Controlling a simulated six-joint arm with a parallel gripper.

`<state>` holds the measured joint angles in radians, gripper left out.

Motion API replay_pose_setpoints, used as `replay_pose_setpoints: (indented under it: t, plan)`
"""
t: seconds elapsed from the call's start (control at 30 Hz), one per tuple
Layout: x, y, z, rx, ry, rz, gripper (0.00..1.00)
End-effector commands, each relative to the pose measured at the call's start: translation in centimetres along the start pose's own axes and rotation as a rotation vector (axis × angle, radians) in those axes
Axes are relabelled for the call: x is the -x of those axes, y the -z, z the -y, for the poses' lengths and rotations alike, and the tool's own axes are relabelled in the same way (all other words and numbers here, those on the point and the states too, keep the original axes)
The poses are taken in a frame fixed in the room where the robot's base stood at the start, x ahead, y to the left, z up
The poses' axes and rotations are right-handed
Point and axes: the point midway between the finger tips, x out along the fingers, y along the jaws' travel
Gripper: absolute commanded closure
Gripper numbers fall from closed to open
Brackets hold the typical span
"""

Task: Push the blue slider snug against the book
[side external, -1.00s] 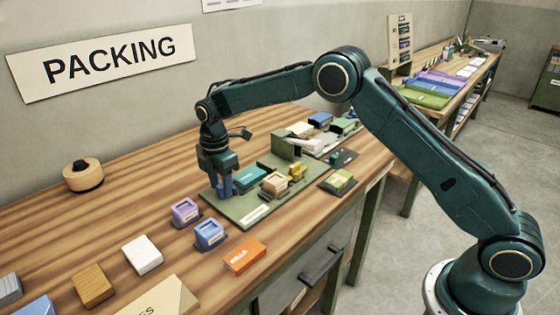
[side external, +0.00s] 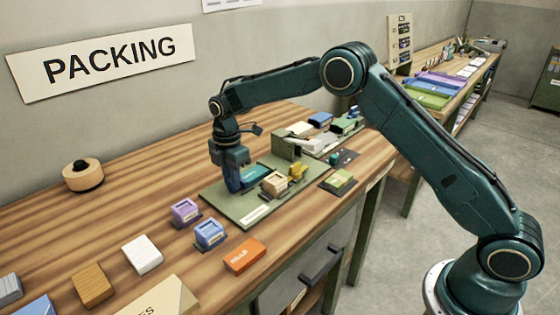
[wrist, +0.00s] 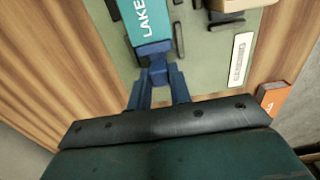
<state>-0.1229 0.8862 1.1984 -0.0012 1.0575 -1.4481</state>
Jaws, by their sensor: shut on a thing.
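The teal book (wrist: 143,17), lettered "LAKE", lies on the green board (wrist: 205,75) and also shows in the side view (side external: 255,173). The blue slider (wrist: 156,50) is at the book's near end in the wrist view. In the side view my gripper (side external: 233,185) is at the book's left end, and the slider is hard to tell from the fingers there.
A tan block (side external: 275,184) and a yellow piece (side external: 297,172) stand on the board beside the book. Purple (side external: 185,210) and blue (side external: 210,233) blocks and an orange box (side external: 244,256) lie in front.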

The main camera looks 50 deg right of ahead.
Motion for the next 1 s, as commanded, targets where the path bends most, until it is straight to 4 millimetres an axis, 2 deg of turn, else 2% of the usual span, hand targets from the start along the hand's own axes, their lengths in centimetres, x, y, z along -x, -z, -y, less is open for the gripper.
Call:
replay_pose_setpoints:
  t: [0.3,0.33,0.4,0.43,0.77,1.0]
  plan:
    - [0.1,-0.8,0.0,-0.007,0.000,0.002,1.00]
    - [0.1,-0.8,0.0,-0.007,0.000,0.002,0.74]
    - [0.1,-0.7,0.0,-0.006,0.000,0.002,0.61]
    - [0.1,-0.7,0.0,-0.006,0.000,0.002,0.58]
    - [0.1,-0.5,0.0,-0.002,-0.001,0.001,0.58]
    - [1.5,-0.4,0.0,-0.002,-0.002,0.000,0.58]
